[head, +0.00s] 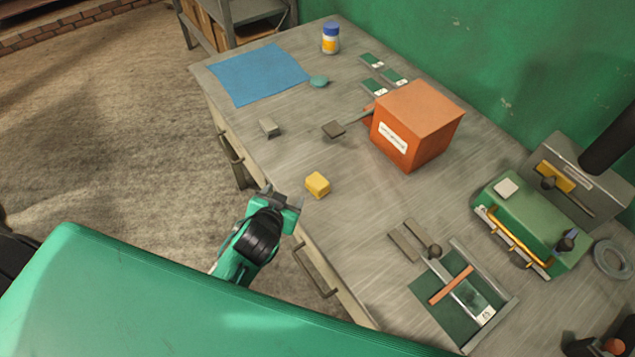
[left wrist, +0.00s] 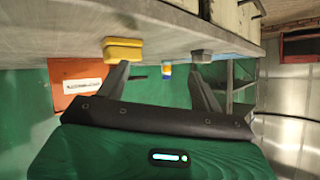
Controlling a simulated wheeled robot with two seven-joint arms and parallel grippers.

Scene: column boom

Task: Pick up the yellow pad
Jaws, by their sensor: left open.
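The yellow pad (head: 317,185) is a small block near the front edge of the workbench (head: 330,215). My left gripper (head: 282,193) is open and empty at that edge, just left of the pad in the head view and apart from it. In the left wrist view the scene looks upside down. There the yellow pad (left wrist: 123,50) shows past the tip of one finger of my left gripper (left wrist: 160,68), not between the fingers. My right gripper is not in view.
A grey block (head: 269,127), a dark block (head: 333,130) and an orange box (head: 415,130) lie beyond the pad. A blue mat (head: 258,74) and a bottle (head: 331,40) are farther back. A green machine (head: 530,220) stands right. Bare bench surrounds the pad.

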